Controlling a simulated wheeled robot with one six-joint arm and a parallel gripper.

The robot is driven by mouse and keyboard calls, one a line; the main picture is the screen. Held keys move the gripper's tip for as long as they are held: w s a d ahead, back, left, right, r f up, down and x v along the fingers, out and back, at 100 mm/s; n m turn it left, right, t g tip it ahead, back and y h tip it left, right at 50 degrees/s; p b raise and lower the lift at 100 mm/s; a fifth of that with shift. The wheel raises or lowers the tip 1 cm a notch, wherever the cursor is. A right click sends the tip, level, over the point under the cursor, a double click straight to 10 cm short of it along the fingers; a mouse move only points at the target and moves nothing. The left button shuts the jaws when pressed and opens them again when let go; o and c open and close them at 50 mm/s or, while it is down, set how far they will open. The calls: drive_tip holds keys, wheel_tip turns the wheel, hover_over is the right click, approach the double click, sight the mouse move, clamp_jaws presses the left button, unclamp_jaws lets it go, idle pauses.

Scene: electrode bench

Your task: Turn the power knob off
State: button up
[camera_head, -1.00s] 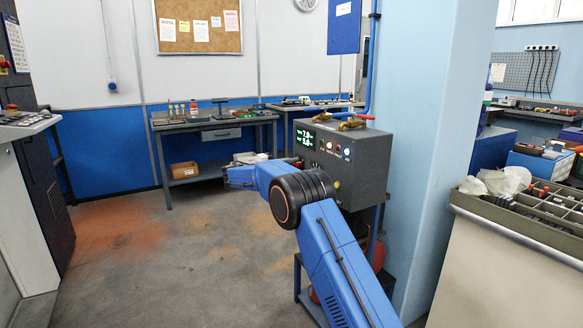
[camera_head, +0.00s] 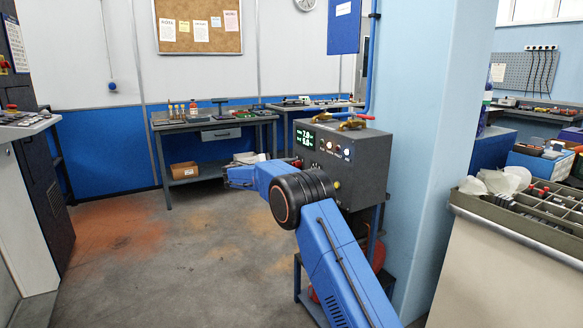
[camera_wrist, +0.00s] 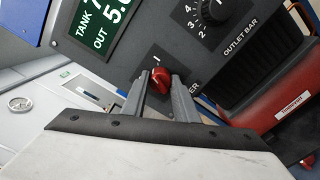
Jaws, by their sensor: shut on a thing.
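The power knob (camera_wrist: 161,80) is a red knob on the dark panel in the wrist view, beside a label of which only "ER" shows. My gripper (camera_wrist: 162,88) has its two grey fingers on either side of the knob and is shut on it. In the head view the dark control box (camera_head: 362,167) stands on a blue stand, and my blue arm covers part of its front.
The green display (camera_wrist: 97,29) reads TANK and OUT. A black numbered dial (camera_wrist: 213,12) labelled OUTLET BAR sits to the right of the knob. A red tank (camera_wrist: 285,100) lies below the panel. A workbench (camera_head: 177,125) stands behind; the floor is open at left.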

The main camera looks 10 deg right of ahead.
drive_tip(key=n, duration=1.1)
drive_tip(key=shift+f, duration=0.1)
drive_tip(key=shift+n, duration=0.4)
drive_tip(key=shift+a, duration=0.1)
drive_tip(key=o, duration=1.1)
drive_tip(key=shift+c, duration=0.2)
drive_tip(key=v, duration=1.7)
drive_tip(key=shift+a, duration=0.15)
drive_tip(key=shift+s, duration=0.1)
